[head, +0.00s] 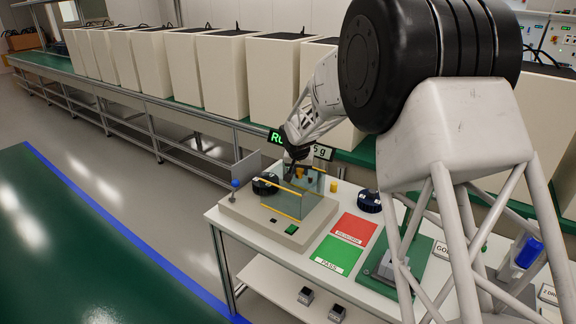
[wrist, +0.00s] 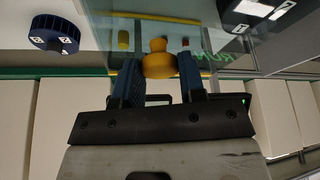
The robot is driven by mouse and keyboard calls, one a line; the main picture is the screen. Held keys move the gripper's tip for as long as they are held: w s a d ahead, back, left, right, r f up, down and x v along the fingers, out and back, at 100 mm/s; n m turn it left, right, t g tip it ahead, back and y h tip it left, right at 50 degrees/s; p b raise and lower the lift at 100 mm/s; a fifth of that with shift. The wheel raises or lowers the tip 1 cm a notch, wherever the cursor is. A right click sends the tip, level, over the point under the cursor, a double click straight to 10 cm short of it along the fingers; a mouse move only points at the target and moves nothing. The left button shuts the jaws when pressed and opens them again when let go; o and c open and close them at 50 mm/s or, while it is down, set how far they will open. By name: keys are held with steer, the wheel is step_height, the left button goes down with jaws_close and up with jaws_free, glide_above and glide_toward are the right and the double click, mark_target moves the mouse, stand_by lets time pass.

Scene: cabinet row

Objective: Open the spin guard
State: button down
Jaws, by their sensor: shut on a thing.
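The spin guard (head: 312,208) is a clear, yellow-edged cover on a beige machine (head: 245,222) on the white bench. In the head view my gripper (head: 298,172) is low at the guard's far upper part, and its hold is too small to make out. In the wrist view the two blue fingers of my gripper (wrist: 158,76) are shut on a rounded yellow knob (wrist: 158,48), one on each side. The clear panel (wrist: 225,42) and a yellow bar show behind the knob. How far the guard stands open I cannot tell.
A red mat (head: 353,229) and a green mat (head: 336,256) lie right of the machine. A dark blue round part (head: 369,201) sits behind them, and it also shows in the wrist view (wrist: 54,36). Tall beige cabinets (head: 205,75) line the back.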

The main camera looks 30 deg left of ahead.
mark_target(311, 179)
steer(key=shift+d, duration=2.2)
steer(key=c, duration=0.7)
jaws_free()
steer(key=shift+r, duration=0.1)
steer(key=shift+v, duration=3.8)
